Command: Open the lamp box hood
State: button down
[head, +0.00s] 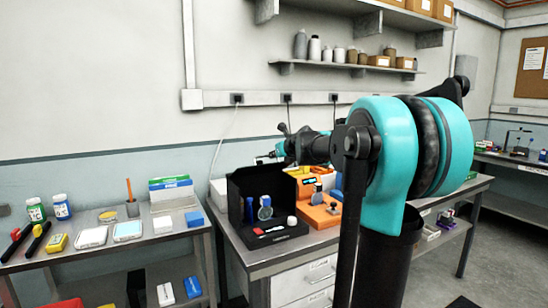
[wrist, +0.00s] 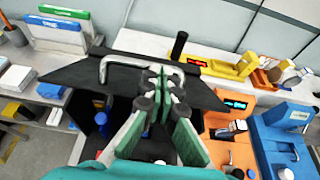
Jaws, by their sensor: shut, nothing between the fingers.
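The lamp box (head: 238,208) is a black box on the middle bench, with its front side open toward me in the head view. Its hood (wrist: 85,72) shows in the wrist view as a black panel with a pale metal bar handle (wrist: 125,62). My gripper (wrist: 162,82) is shut and empty, its green-padded fingers meeting at the right part of the handle. I cannot tell whether the fingertips touch it. In the head view my gripper (head: 268,158) is at the top of the box, partly hidden by my arm. The hood's exact angle is unclear.
Blue-capped items (head: 264,208) and a red item (head: 270,230) stand or lie inside the box. An orange device (head: 318,214) stands close to its right. A left bench (head: 90,258) holds bottles and small boxes. A wall shelf (head: 340,68) hangs above.

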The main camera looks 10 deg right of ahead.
jog(key=shift+w+a+r, duration=0.1)
jog(key=shift+w+r, duration=0.2)
jog(key=shift+r, duration=0.05)
jog(key=shift+w+a+r, duration=0.2)
jog(key=shift+w+r, duration=0.4)
jog(key=w+a+r, duration=0.2)
jog(key=w+r, duration=0.1)
jog(key=w, duration=0.4)
jog(key=shift+a+r, duration=0.15)
jog(key=shift+r, duration=0.15)
dwell(1.1)
